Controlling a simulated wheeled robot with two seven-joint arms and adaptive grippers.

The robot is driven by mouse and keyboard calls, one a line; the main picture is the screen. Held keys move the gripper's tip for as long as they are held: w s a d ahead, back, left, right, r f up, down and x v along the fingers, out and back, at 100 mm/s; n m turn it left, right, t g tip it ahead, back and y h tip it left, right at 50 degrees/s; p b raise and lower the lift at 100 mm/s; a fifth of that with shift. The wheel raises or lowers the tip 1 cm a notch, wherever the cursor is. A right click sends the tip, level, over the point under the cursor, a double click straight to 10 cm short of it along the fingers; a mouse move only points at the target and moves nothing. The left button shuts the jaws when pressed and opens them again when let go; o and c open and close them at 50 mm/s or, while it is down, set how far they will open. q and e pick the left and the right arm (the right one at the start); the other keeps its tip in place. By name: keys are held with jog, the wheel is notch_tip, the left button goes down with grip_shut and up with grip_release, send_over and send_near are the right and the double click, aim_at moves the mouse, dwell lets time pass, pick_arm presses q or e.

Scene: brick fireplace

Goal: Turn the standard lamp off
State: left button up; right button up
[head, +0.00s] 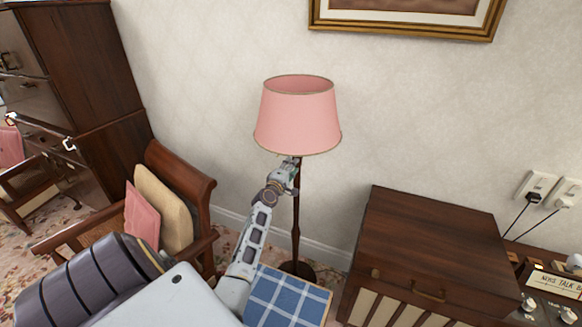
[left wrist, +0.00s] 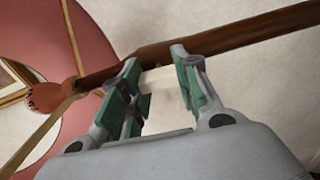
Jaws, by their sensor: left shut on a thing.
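The standard lamp has a pink shade (head: 297,118), a dark thin wooden stem (head: 296,220) and a round dark base on the floor by the wall. My left gripper (head: 292,165) is just under the shade, at the top of the stem. In the left wrist view the stem (left wrist: 240,35) crosses the fingertips of my left gripper (left wrist: 156,65), which is shut on the lamp there. A pale block (left wrist: 160,85) shows between the fingers; I cannot tell what it is. The shade (left wrist: 85,60) and a reddish-brown fitting are at the left. I see no clear glow. My right gripper is out of view.
A wooden armchair (head: 190,182) with cushions stands left of the lamp. A blue checked surface (head: 285,298) is in front of it, and a wooden cabinet (head: 430,240) to the right. Wall sockets with plugs (head: 534,197) are at far right. The wall is close behind.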

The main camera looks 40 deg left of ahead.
pick_arm(q)
jog(key=shift+n, duration=0.3)
jog(key=o, duration=1)
jog(key=shift+v, duration=6)
